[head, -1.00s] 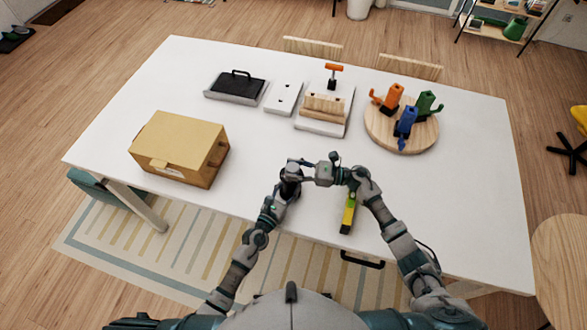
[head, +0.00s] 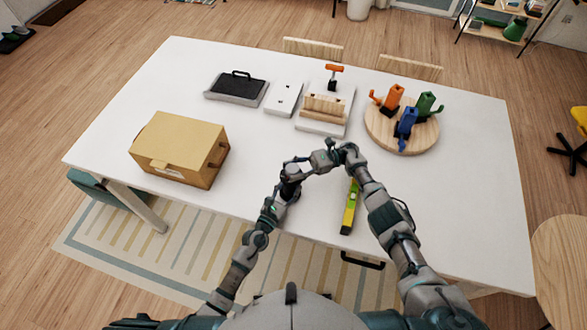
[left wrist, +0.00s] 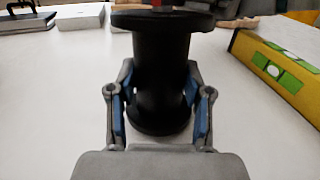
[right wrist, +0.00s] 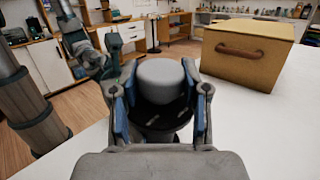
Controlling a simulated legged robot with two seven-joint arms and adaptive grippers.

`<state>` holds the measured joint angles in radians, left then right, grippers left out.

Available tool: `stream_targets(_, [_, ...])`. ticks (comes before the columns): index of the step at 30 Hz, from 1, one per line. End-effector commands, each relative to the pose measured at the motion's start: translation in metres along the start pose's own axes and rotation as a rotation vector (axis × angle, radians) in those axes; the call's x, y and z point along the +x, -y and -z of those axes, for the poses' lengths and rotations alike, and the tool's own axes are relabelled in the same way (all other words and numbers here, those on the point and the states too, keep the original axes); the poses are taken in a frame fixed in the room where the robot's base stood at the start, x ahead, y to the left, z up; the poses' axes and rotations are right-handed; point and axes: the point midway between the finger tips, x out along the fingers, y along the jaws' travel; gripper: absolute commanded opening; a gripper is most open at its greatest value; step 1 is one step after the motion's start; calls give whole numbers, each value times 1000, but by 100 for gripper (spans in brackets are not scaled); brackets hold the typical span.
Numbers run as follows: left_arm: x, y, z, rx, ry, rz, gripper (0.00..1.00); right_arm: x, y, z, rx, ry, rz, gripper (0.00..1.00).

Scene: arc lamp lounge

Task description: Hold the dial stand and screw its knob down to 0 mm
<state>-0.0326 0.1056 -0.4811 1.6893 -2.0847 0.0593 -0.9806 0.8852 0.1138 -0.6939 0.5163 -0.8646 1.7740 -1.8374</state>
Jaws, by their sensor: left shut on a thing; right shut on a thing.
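The dial stand (left wrist: 160,70) is a black spool shape with a wide top flange and a round base, upright on the white table. My left gripper (left wrist: 160,112) is shut around its waist, one finger on each side. The knob (right wrist: 160,78) is a light grey cylinder above a black disc with pale marks. My right gripper (right wrist: 160,105) is shut on the knob, with a finger at either side. In the head view my right gripper (head: 301,163) and hands cover most of the stand. I cannot read the dial value.
A yellow-green spirit level (head: 350,208) lies close to my right forearm. At the back are a dark tray (head: 237,89), a wooden block rack (head: 324,107) and a round board (head: 420,139) with coloured pieces. The table's right side is clear.

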Motion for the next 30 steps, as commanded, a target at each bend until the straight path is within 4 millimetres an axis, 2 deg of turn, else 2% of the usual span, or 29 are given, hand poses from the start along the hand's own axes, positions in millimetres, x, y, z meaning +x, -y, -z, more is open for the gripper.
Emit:
stream_targets(1, [-2,4,3,0,-7,7,0,-1,3,-5,-9,4,8,11])
stream_targets(12, [-2,4,4,0,-10,7,0,-1,4,-6,-10,5,5,11])
stream_targets(13, [-2,4,4,0,-10,7,0,-1,4,-6,-10,6,5,50])
stream_targets(15, [-2,3,5,0,-10,7,0,-1,3,-5,-9,5,4,68])
stream_targets(16, [-2,3,5,0,-10,6,0,-1,3,-5,-8,5,4,71])
stream_targets(25, [-1,1,4,-1,-9,3,0,-1,2,-3,-3,3,0,71])
stream_targets(30, [0,0,4,0,-8,2,0,0,2,-12,-5,2,-2,71])
